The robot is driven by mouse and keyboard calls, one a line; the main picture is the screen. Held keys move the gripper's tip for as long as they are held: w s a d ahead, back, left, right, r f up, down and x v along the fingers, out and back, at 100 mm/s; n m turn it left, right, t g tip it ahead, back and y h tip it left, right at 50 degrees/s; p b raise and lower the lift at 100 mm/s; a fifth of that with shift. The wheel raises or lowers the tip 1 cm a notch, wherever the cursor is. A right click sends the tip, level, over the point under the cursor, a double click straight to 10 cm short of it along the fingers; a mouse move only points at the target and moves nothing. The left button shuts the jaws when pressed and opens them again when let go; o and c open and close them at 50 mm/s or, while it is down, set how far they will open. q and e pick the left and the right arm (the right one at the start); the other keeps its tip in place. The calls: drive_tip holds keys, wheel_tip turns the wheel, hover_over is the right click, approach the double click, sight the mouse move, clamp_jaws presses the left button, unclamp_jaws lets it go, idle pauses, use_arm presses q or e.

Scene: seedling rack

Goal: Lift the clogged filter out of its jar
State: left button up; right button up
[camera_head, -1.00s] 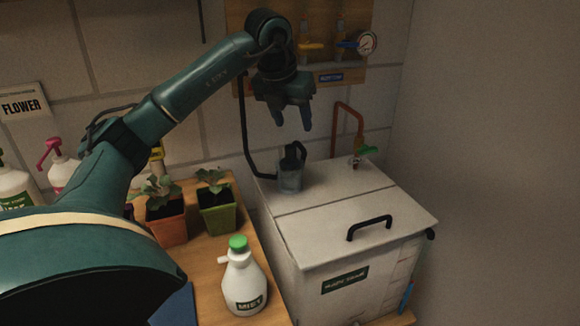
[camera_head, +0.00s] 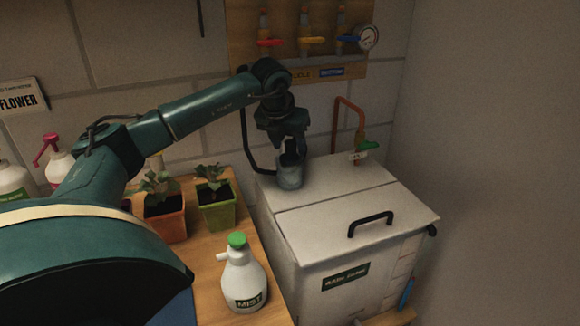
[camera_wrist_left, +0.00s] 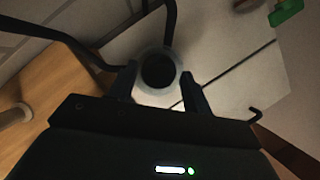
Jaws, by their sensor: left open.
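The jar (camera_head: 289,179) is a grey, translucent cup on the back left of the white tank's lid. The dark filter (camera_head: 291,158) stands up out of its mouth, partly hidden by my left gripper. In the left wrist view the filter (camera_wrist_left: 158,70) is a dark round shape inside the pale ring of the jar (camera_wrist_left: 143,94). My left gripper (camera_head: 287,150) points down over the jar. Its fingers are open, one on each side of the filter's top; I cannot tell whether they touch it. My right gripper is not in view.
The white tank (camera_head: 345,215) has a black handle (camera_head: 370,226). A black hose (camera_head: 246,140) runs beside the jar, and a copper pipe with a green tap (camera_head: 368,146) stands behind the lid. Potted seedlings (camera_head: 217,213) and a mist bottle (camera_head: 243,275) stand on the wooden bench.

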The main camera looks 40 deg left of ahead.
use_arm(q)
drive_tip(key=shift+x, duration=0.95)
clamp_jaws()
